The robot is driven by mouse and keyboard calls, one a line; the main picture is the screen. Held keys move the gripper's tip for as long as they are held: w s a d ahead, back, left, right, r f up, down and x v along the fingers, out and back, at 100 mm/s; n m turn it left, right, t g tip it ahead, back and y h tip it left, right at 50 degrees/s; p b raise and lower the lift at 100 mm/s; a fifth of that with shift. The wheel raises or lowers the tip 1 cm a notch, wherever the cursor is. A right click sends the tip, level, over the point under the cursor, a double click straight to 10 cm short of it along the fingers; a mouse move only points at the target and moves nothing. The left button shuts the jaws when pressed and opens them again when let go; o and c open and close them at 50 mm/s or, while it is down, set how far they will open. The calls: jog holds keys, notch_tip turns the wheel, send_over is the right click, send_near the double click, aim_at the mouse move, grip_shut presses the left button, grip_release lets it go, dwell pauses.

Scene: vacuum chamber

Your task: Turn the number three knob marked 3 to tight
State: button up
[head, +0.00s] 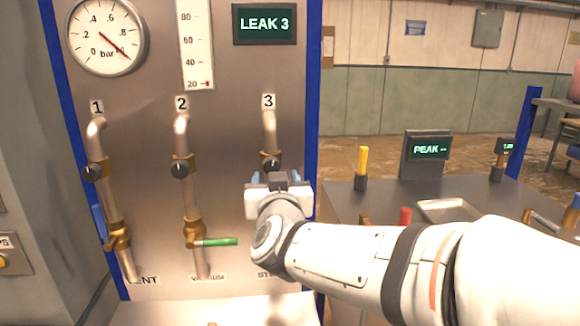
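The number three knob (271,164) is a dark round knob on a brass fitting, on the third pipe under the label 3 (268,101). Its lower part is hidden by my gripper. My gripper (275,178) is in front of the panel just below the knob. Its two blue fingertips show apart, one to each side, so it looks open. I cannot tell whether it touches the knob. The knob's mark and any tight marking are not readable. A display above reads LEAK 3 (264,24).
Knobs 1 (93,172) and 2 (180,170) sit on the pipes to the left. A green-handled valve (213,242) sticks out left of my gripper. A dark table (345,205) with a yellow-handled tool (362,165), a tray (452,209) and a PEAK display (430,149) stands right.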

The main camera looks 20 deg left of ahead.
aim_at(272, 170)
jog(key=x, duration=0.5)
jog(key=shift+w+a+f+p, duration=0.1)
jog(key=shift+w+a+p, duration=0.05)
jog(key=shift+a+p, duration=0.25)
jog(key=shift+c, duration=0.3)
jog(key=c, duration=0.9)
